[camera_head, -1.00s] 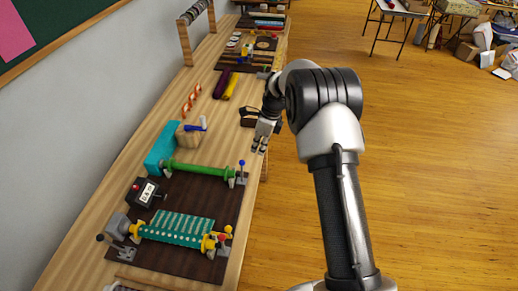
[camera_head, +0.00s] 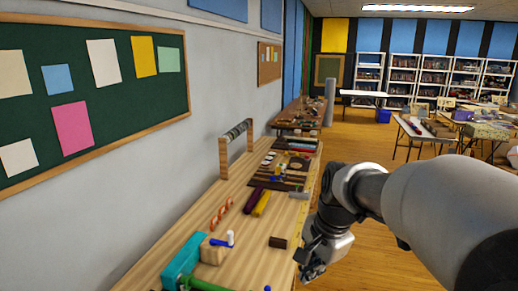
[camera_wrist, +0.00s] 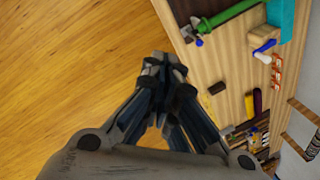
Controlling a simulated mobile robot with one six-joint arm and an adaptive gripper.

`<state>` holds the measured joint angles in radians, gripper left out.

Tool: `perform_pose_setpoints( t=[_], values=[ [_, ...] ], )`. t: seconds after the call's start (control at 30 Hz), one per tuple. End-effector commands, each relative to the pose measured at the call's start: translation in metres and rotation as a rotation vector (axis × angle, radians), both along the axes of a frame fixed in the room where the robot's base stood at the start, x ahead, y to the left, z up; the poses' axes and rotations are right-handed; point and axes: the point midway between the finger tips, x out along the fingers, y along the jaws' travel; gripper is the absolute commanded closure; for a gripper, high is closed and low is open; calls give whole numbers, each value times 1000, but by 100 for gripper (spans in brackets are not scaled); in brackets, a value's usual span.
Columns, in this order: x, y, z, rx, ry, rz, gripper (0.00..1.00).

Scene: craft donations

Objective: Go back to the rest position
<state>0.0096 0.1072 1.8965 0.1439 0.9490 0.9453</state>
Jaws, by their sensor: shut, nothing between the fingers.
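My gripper (camera_head: 312,268) is at the right edge of the long wooden table (camera_head: 181,236) in the head view, apart from everything on it. In the wrist view my gripper (camera_wrist: 164,66) has its fingertips together with nothing between them. Below the fingers are the yellow wood floor (camera_wrist: 62,70) and the table's edge.
On the table are a teal block (camera_head: 183,257), a wooden block with a blue-handled part (camera_head: 213,252), a dark block (camera_head: 278,242), and purple and yellow rolls (camera_head: 261,204). A rack (camera_head: 236,140) stands farther back.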

Motion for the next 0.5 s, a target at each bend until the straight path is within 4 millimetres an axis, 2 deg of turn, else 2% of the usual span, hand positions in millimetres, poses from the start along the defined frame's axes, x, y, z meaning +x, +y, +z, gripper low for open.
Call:
perform_pose_setpoints(
  t=[0.03,0.13,0.23,0.4,0.5],
  values=[
    [-22,-2,6,-27,-34,79,100],
    [-64,-6,15,-90,-89,253,100],
    [-107,-11,15,-160,-139,426,100],
    [-171,-18,0,-282,-207,698,100],
    [-198,-22,-12,-342,-231,821,100]
  ],
)
